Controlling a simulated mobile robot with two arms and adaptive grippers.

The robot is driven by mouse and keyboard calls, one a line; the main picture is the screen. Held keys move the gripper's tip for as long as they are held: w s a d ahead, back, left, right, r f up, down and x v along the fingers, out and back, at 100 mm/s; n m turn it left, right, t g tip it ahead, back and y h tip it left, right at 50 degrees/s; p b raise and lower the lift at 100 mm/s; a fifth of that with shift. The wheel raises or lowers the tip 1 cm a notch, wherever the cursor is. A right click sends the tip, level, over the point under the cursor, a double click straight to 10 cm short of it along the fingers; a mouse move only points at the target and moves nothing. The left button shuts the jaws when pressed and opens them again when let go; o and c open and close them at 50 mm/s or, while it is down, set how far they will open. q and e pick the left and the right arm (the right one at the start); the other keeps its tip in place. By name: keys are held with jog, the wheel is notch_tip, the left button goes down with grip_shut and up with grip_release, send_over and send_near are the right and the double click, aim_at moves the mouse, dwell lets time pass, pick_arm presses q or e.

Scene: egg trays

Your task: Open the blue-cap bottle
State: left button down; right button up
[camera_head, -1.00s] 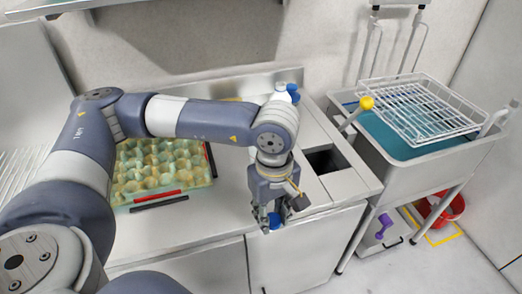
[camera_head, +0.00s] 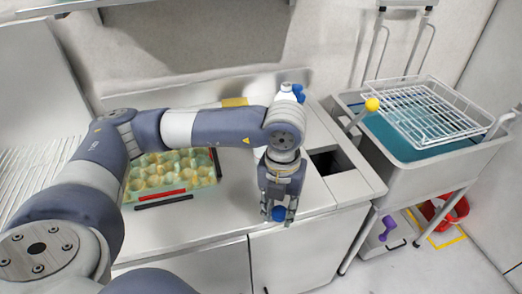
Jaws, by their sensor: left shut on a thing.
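My left gripper (camera_head: 279,207) points down over the front part of the counter, right of the egg tray. Its fingers are shut on a round blue cap (camera_head: 279,214), which shows between the fingertips. I cannot see a bottle body below this cap. A white bottle (camera_head: 288,94) with a blue top stands at the back of the counter, behind my left wrist, with another blue part beside it. Its lower part is hidden by my arm. My right gripper is not in view.
An egg tray (camera_head: 128,190) lies left of the gripper, with a red bar (camera_head: 161,193) and a black bar (camera_head: 164,202) before it. A dark square opening (camera_head: 326,162) is in the counter at right. A sink with a wire rack (camera_head: 425,108) stands further right.

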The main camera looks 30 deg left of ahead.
pick_arm(q)
jog(key=n, duration=0.6)
jog(key=shift+w+f, duration=0.2)
jog(key=shift+w, duration=0.05)
jog(key=shift+a+n, duration=0.1)
jog(key=shift+n, duration=1.1)
jog(key=shift+w+a+n, duration=0.1)
jog(key=shift+w+n, duration=0.05)
jog(key=shift+n, duration=0.15)
jog(key=w+a+p, duration=0.1)
jog(key=w+a, duration=0.2)
jog(key=w, duration=0.1)
jog(key=w+a+f+p, duration=0.1)
jog(key=w+a+p, duration=0.1)
jog(key=w+a, duration=0.1)
jog(key=w+a+p, duration=0.2)
jog(key=w+a, duration=0.1)
jog(key=w, duration=0.2)
jog(key=shift+w+f, duration=0.25)
jog(key=shift+w, duration=0.1)
notch_tip(320, 180, down, 3)
jog(key=shift+a+f+p, duration=0.1)
jog(key=shift+p, duration=0.8)
jog(key=shift+w+f, duration=0.1)
jog(key=shift+f, duration=0.1)
jog(key=shift+f, duration=0.1)
